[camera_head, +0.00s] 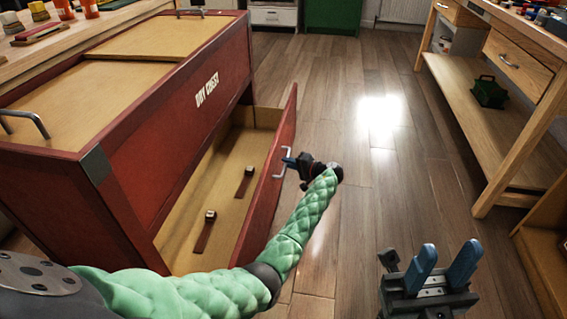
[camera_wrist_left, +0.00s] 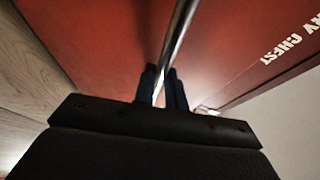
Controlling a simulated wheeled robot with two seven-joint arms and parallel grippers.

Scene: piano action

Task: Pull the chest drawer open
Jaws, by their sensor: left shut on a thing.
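The red chest (camera_head: 150,110), marked "DRY CHEST", stands at the left. Its drawer (camera_head: 262,205) is pulled out, and the wooden inside shows. Two small dark brown items (camera_head: 205,232) lie apart on the drawer floor. A metal handle (camera_head: 281,168) is on the drawer's red front. My left gripper (camera_head: 289,163) is shut on this handle; in the left wrist view the bar (camera_wrist_left: 176,50) runs between the fingers. My right gripper (camera_head: 447,267) is open and empty above the floor at the lower right.
A wooden workbench (camera_head: 500,100) with a lower shelf stands at the right, a green box (camera_head: 489,92) on that shelf. Another bench top (camera_head: 75,35) with small items is behind the chest. The wooden floor (camera_head: 345,110) between chest and workbench is clear.

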